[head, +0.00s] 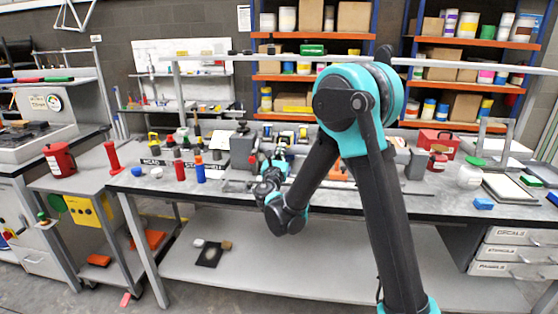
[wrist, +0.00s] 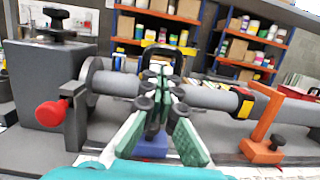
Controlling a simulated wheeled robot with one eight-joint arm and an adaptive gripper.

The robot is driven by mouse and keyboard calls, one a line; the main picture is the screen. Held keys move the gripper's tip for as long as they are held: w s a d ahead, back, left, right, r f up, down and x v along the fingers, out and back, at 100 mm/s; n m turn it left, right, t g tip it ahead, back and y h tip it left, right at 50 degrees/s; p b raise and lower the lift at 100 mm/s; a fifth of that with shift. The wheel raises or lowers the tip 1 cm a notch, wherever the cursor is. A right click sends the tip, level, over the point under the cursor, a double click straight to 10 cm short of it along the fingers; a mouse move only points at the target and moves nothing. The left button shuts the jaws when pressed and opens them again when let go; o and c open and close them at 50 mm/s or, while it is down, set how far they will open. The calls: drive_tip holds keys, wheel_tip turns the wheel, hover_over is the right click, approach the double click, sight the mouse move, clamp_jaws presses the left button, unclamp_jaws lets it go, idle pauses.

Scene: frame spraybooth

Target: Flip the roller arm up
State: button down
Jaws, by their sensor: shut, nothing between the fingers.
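My gripper (wrist: 161,78) is shut and empty, its green-and-black fingers pointing forward in the middle of the wrist view. It overlaps a horizontal grey tube (wrist: 205,96); I cannot tell whether they touch. A black upright loop (wrist: 146,55) shows just behind the fingertips, partly hidden by them. I cannot tell for sure whether this loop is the roller arm. A blue block (wrist: 152,146) sits below the fingers. In the head view my gripper (head: 268,186) is low over the bench, and my arm hides much of the fixture.
A grey block (wrist: 40,85) with a red knob (wrist: 53,113) stands left of the tube. An orange bracket (wrist: 262,140) with a black knob stands right. The workbench (head: 345,201) carries bottles at left and a red case (head: 440,143) at right. Its front edge is mostly clear.

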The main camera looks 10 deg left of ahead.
drive_tip(key=shift+w+r, duration=0.5)
drive_tip(key=shift+r, duration=0.15)
drive_tip(key=shift+r, duration=0.1)
drive_tip(key=shift+r+g, duration=0.3)
drive_tip(key=shift+w+r+g, duration=0.1)
drive_tip(key=shift+r+g, duration=0.2)
drive_tip(key=shift+r, duration=0.15)
drive_tip(key=w+r+g, duration=0.8)
drive_tip(key=w+r, duration=0.2)
drive_tip(key=r, duration=0.1)
idle(0.6)
drive_tip(key=shift+r, duration=0.1)
drive_tip(key=shift+s, duration=0.1)
idle(0.3)
